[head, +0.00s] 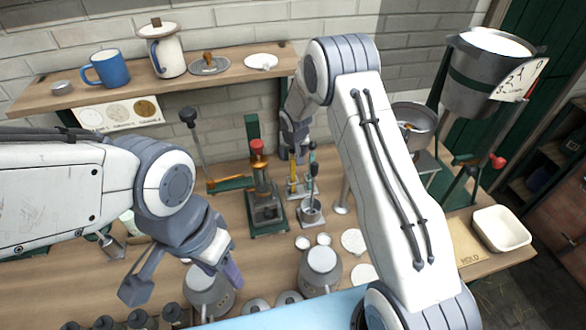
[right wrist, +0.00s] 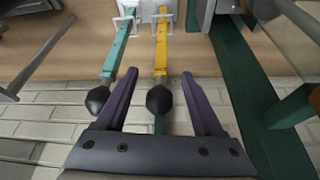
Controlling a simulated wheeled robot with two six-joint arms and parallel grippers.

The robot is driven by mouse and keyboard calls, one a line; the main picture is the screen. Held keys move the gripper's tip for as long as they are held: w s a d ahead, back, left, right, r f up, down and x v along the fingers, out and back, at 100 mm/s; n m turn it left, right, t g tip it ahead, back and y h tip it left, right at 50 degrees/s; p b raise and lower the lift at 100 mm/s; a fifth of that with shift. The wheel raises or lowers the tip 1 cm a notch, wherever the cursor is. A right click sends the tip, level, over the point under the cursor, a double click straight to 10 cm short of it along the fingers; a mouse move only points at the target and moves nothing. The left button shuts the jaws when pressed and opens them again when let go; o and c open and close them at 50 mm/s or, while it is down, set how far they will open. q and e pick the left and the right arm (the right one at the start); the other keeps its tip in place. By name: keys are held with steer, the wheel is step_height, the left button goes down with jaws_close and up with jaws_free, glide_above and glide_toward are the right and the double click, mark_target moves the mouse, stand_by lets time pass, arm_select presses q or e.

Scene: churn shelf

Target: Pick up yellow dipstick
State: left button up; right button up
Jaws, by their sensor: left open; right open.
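The yellow dipstick (right wrist: 161,52) shows in the right wrist view with its black knob (right wrist: 159,99) between the two fingers of my right gripper (right wrist: 159,75). The fingers are open, with visible gaps on both sides. In the head view the lower part of the yellow dipstick (head: 293,187) shows at its holder; its top is hidden by my right wrist. A teal dipstick (right wrist: 110,62) with a black knob stands beside it, outside the left-hand finger. My left gripper (head: 185,283) is open and empty above the front left of the bench.
A wall shelf (head: 225,72) carries a blue mug and a jug. In the right wrist view, green beams (right wrist: 250,100) lie right of the gripper.

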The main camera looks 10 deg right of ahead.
jaws_close()
stand_by(1.3)
